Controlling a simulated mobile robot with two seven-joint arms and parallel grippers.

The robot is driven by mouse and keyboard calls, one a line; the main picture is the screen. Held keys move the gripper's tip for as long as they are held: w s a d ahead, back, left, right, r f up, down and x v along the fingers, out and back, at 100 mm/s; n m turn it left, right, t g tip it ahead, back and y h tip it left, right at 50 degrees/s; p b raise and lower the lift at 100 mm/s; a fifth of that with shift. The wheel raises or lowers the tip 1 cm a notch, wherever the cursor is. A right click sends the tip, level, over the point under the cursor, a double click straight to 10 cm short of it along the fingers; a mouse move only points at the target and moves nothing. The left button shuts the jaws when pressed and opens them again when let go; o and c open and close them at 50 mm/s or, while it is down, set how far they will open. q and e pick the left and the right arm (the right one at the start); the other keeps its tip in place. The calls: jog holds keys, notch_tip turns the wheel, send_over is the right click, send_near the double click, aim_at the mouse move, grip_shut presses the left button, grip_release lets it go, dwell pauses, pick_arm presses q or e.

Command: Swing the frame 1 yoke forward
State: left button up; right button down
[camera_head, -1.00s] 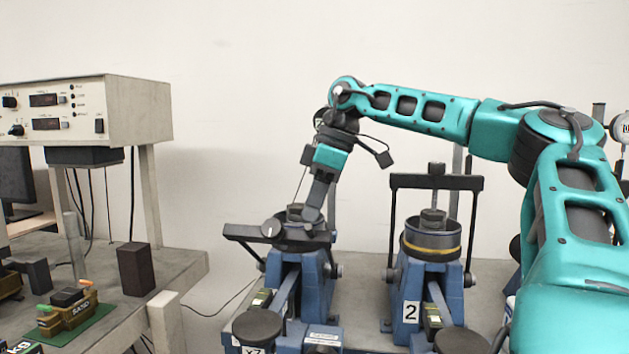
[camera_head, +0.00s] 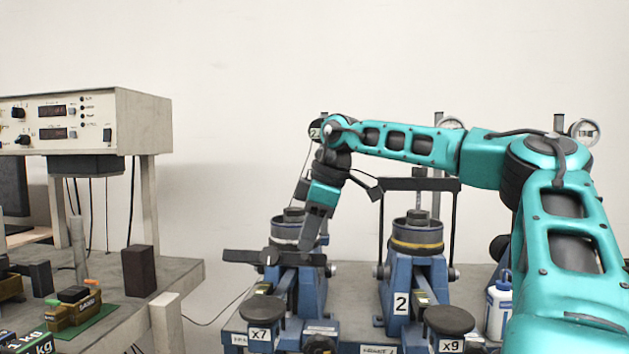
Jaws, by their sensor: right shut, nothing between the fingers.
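Frame 1 (camera_head: 309,290) is the blue stand left of centre; its own number is not visible. Its black yoke (camera_head: 240,256) lies low across the front, with the crossbar below the rim of the cup (camera_head: 290,233). The yoke's right part is partly hidden by my gripper. My right gripper (camera_head: 307,246) is shut and empty, pointing down at the right part of the crossbar. It looks close to or against the bar; I cannot tell if they touch. My left gripper is out of view.
Blue frame 2 (camera_head: 401,303) stands to the right with its yoke (camera_head: 420,184) upright. Black discs marked x7 (camera_head: 262,309) and x9 (camera_head: 450,319) stand in front. A white bottle (camera_head: 498,308) stands at right. A bench (camera_head: 185,275) with an instrument box (camera_head: 140,118) is at left.

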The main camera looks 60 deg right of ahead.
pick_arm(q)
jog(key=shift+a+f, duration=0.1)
pick_arm(e)
jog(key=shift+s+a+f, duration=0.15)
jog(key=shift+a+f, duration=0.1)
jog(key=shift+f, duration=0.15)
pick_arm(q)
jog(key=shift+b, duration=0.3)
pick_arm(e)
jog(key=shift+f, duration=0.1)
